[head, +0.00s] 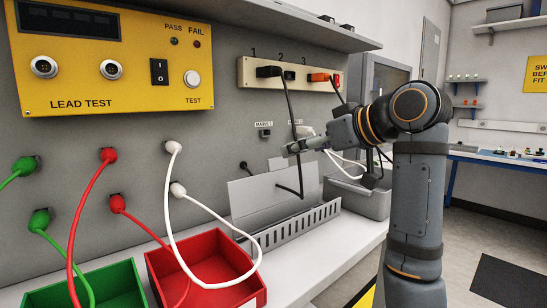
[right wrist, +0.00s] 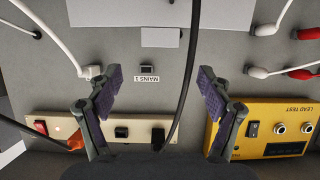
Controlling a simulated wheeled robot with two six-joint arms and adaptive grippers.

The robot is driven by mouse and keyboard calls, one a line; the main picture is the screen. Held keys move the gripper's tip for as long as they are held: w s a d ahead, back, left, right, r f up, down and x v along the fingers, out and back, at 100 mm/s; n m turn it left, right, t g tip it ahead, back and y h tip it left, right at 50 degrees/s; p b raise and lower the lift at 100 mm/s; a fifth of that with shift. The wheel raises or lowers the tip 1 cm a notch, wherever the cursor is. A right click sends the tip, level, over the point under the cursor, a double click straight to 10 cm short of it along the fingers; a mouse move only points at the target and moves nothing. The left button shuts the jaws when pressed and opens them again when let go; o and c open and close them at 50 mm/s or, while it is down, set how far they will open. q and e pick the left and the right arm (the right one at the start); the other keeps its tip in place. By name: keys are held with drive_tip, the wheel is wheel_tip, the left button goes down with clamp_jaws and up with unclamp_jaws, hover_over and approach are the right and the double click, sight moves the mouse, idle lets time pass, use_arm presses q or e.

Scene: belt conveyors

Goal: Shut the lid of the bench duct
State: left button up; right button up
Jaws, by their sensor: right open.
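The bench duct (head: 285,235) is a grey slotted channel along the bench at the foot of the wall. Its lid (head: 250,198), a flat grey plate with a small tab on top, stands up along the back, so the duct is open. The lid also shows at the top of the right wrist view (right wrist: 100,12), which is upside down. My right gripper (head: 290,148) is open above the lid, near the wall; its fingers (right wrist: 160,75) point towards the lid and nothing is clamped. My left gripper is out of view.
A black cable (head: 289,110) hangs from socket strip (head: 296,75) position 1 in front of the lid and passes between my fingers in the wrist picture. Red (head: 200,265) and green (head: 105,285) bins stand left of the duct; a grey bin (head: 360,200) stands right.

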sight(279, 158)
drive_tip(key=x, duration=1)
drive_tip(key=shift+s+b, duration=0.1)
drive_tip(key=shift+b, duration=0.3)
drive_tip(key=shift+d, duration=0.1)
drive_tip(key=shift+f, duration=0.1)
clamp_jaws()
